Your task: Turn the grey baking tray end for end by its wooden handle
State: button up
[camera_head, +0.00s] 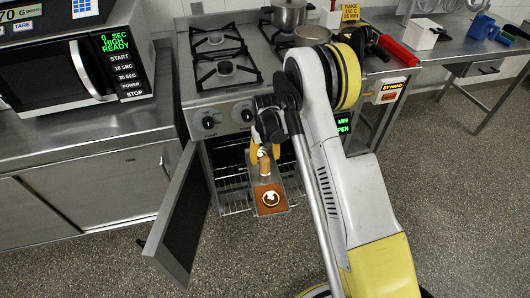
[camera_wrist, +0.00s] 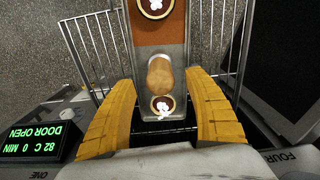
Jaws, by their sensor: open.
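The grey baking tray (camera_head: 284,200) lies on the wire rack in the open oven, its near end sticking out. An orange-brown patch with a round dark-and-white emblem (camera_head: 270,198) marks that end. The upright-looking wooden handle (camera_head: 265,167) stands near the tray's middle; it also shows in the wrist view (camera_wrist: 160,75). A second round emblem (camera_wrist: 162,105) is on the other side of the handle. My gripper (camera_head: 265,150) is open above the tray. In the wrist view its yellow fingers (camera_wrist: 160,80) are on either side of the handle, with gaps.
The oven door (camera_head: 182,225) hangs open at the left. Wire rack bars (camera_head: 233,190) flank the tray. An oven display (camera_wrist: 38,141) reads 82 C, 0 MIN, DOOR OPEN. A pot (camera_head: 288,14) stands on the stove above. The floor in front is clear.

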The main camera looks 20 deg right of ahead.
jog(key=shift+f+b, duration=0.5)
jog(key=shift+f, duration=1.25)
grip_shut()
jog(key=shift+r, duration=0.1)
jog(key=shift+r+p, duration=0.4)
jog(key=shift+r, duration=0.45)
